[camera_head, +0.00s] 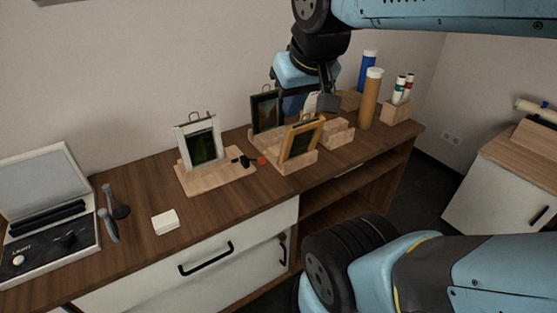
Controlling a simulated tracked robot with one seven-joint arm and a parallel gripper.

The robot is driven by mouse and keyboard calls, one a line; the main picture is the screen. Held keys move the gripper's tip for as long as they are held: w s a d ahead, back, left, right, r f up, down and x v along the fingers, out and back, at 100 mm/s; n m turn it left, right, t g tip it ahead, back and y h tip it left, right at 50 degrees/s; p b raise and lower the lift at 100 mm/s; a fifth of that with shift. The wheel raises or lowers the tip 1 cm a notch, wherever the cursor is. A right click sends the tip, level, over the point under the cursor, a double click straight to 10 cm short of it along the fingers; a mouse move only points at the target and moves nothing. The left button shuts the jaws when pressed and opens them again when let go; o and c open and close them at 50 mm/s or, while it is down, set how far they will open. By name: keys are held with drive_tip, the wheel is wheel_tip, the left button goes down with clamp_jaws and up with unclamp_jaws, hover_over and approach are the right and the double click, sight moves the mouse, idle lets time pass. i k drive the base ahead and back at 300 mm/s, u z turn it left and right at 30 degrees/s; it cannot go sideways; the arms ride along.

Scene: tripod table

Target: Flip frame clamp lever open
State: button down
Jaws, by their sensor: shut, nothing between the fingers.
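A white frame with a dark picture (203,148) stands upright on a light wooden base (228,180) on the table. A small black clamp lever with a red tip (259,161) sits at the right side of that base and points to the right. Its exact tilt is too small to tell. My gripper (328,103) is shut and empty. It appears up and to the right of the lever, apart from it, in front of the frames at the back. My wrist and arm hide part of that area.
Tall blue (368,70) and orange (371,98) tubes stand at right.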

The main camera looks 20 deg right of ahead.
sight(261, 160)
drive_tip(key=z, duration=1.4)
drive_tip(key=k, duration=1.15)
drive_tip(key=u, duration=1.55)
drive_tip(key=i, duration=1.05)
drive_tip(key=z, duration=0.05)
